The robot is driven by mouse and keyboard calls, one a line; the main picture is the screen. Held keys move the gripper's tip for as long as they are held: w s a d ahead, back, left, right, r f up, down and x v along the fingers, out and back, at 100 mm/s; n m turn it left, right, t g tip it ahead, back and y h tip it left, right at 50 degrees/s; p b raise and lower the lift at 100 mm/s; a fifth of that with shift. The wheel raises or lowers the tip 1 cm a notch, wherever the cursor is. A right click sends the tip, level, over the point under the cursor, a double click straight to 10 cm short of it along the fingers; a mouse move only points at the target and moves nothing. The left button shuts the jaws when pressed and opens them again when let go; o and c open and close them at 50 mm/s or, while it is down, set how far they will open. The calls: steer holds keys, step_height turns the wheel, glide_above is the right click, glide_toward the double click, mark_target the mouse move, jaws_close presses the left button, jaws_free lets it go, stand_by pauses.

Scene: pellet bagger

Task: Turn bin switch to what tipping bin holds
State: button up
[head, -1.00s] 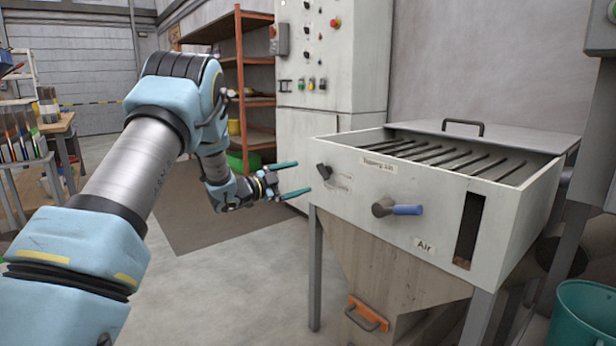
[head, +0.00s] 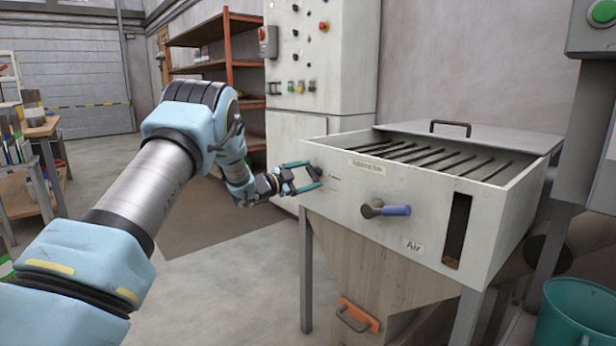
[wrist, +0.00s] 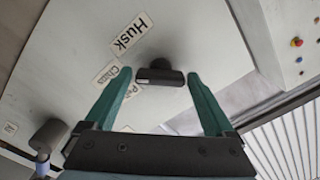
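The bin switch (wrist: 160,76) is a dark bar knob on the pale front panel of the tipping bin (head: 340,190). In the wrist view the bar lies nearly level, with a small pale mark near its left end. Labels beside it read "Husk" (wrist: 125,36), "Chaff" (wrist: 107,72) and a partly hidden "Pe..." (wrist: 134,90). My gripper (head: 312,176) is open, fingertips at the panel's left end. In the wrist view my gripper (wrist: 159,75) has one finger on each side of the knob, with gaps. The bin's slot window (head: 457,228) looks dark, brownish at its bottom; its contents are unclear.
A blue-handled air valve (head: 385,210) sticks out right of the switch, above the "Air" label (head: 412,245). A control cabinet (head: 318,70) stands behind the bin. A teal bucket (head: 575,315) stands right.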

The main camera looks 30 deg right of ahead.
steer(key=c, duration=1.1)
steer(key=shift+o, duration=0.2)
steer(key=shift+n+p, duration=0.3)
steer(key=n+p, duration=0.3)
steer(key=n, duration=0.1)
steer(key=shift+r, duration=0.1)
steer(key=shift+n+p, duration=1.05)
steer(key=shift+n, duration=1.05)
steer(key=o, duration=1.3)
steer(key=shift+a, duration=0.1)
